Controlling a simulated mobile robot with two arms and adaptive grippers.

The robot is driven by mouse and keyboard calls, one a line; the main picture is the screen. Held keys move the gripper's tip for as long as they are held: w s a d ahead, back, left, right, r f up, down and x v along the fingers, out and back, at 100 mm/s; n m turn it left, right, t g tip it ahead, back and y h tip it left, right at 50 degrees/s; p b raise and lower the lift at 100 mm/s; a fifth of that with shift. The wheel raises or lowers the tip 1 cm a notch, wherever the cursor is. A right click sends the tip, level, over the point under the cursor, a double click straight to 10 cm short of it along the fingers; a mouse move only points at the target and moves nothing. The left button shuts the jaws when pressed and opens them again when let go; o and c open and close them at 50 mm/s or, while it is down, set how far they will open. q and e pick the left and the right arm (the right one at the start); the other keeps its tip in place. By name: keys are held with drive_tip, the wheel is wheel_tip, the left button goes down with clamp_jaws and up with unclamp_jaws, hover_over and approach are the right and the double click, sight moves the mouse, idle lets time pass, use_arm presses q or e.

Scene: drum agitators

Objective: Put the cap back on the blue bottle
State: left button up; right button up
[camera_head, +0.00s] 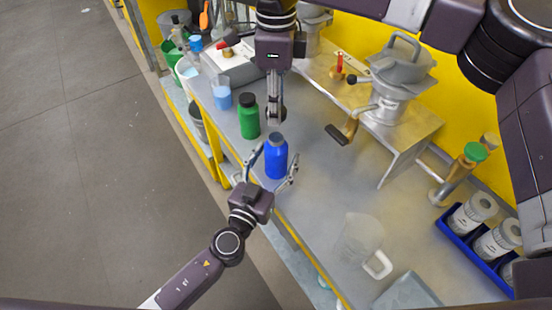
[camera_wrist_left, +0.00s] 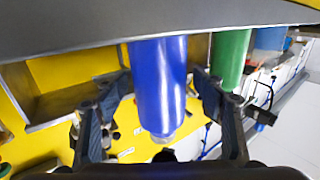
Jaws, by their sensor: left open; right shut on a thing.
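The blue bottle (camera_head: 276,160) stands upright on the grey bench near its front edge. Its top looks grey-blue and bare of a dark cap. My left gripper (camera_head: 273,172) is open, with one finger on each side of the bottle. In the left wrist view the blue bottle (camera_wrist_left: 158,82) hangs inverted between the spread fingers of my left gripper (camera_wrist_left: 162,92), with gaps on both sides. My right gripper (camera_head: 276,113) is shut on a small dark cap (camera_head: 281,113), above and behind the bottle; its fingers partly hide the cap.
A green bottle (camera_head: 248,116) with a dark cap stands close to the left of the blue one. A beaker of blue liquid (camera_head: 221,93) is farther left. A clear pitcher (camera_head: 357,240) and a blue tray (camera_head: 457,238) of jars are to the right. A metal stand (camera_head: 398,158) is behind.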

use_arm(q)
drive_tip(key=shift+c, duration=0.4)
clamp_jaws()
use_arm(e)
drive_tip(key=shift+f, duration=2.5)
drive_tip(key=shift+f, duration=0.85)
drive_tip(key=shift+f, duration=0.6)
